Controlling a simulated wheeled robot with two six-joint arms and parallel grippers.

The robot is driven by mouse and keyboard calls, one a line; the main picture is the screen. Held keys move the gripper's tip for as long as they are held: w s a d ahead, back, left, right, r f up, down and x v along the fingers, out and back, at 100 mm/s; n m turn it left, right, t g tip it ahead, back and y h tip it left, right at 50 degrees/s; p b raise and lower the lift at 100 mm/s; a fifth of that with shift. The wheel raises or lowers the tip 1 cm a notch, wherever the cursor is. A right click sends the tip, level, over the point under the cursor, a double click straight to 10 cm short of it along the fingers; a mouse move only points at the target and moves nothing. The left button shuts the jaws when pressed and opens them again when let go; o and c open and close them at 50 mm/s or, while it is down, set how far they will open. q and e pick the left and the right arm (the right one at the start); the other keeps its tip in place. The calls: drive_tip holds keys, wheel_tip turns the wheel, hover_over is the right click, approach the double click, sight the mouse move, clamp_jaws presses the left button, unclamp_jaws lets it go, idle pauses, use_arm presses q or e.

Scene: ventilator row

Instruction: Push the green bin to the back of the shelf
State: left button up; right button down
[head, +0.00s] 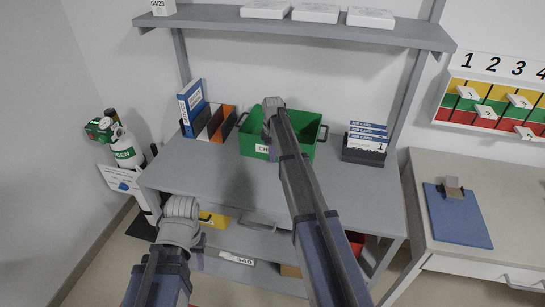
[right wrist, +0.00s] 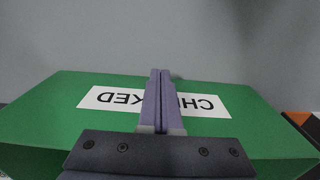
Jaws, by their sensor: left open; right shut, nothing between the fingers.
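The green bin (head: 308,136) stands on the grey shelf (head: 235,178), between a row of binders and a card holder. In the right wrist view its green front (right wrist: 60,110) carries a white label reading "CHECKED", upside down and partly covered by my fingers. My right gripper (head: 272,152) is shut and empty, pointing down at the bin's labelled front; it also shows in the right wrist view (right wrist: 160,75). I cannot tell whether the fingers touch the bin. My left gripper (head: 197,258) hangs low in front of the shelf's left part, empty, its fingers hard to see.
Binders (head: 208,118) stand left of the bin, and a dark card holder (head: 365,145) stands to its right. An upper shelf (head: 300,29) holds white boxes. An oxygen cylinder (head: 124,150) is at left. A desk with a blue clipboard (head: 458,215) is at right.

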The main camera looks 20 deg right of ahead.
drive_tip(key=shift+s+a, duration=0.3)
drive_tip(key=shift+s, duration=0.2)
drive_tip(key=shift+s+a, duration=0.35)
drive_tip(key=shift+s, duration=0.2)
drive_tip(key=shift+s+a, duration=0.3)
drive_tip(key=shift+s, duration=0.25)
drive_tip(key=shift+a+r+p, duration=0.3)
drive_tip(key=shift+r+p, duration=0.4)
use_arm(q)
wheel_tip(320, 180, up, 10)
drive_tip(key=a+p, duration=0.1)
drive_tip(key=p, duration=0.7)
drive_tip(key=shift+p, duration=0.3)
use_arm(e)
wheel_tip(320, 180, up, 9)
drive_tip(key=shift+f, duration=0.2)
drive_tip(key=shift+d, duration=0.1)
drive_tip(key=s+a+n, duration=0.3)
drive_tip(key=s+a, duration=0.4)
drive_tip(key=s, duration=0.3)
drive_tip(key=s+a+n, duration=0.4)
drive_tip(key=s+a, duration=0.3)
drive_tip(key=s, duration=0.3)
drive_tip(key=s+a+n+h, duration=0.1)
drive_tip(key=s+a+n, duration=0.3)
drive_tip(key=s+a, duration=0.4)
drive_tip(key=s, duration=0.2)
drive_tip(key=shift+s, duration=0.35)
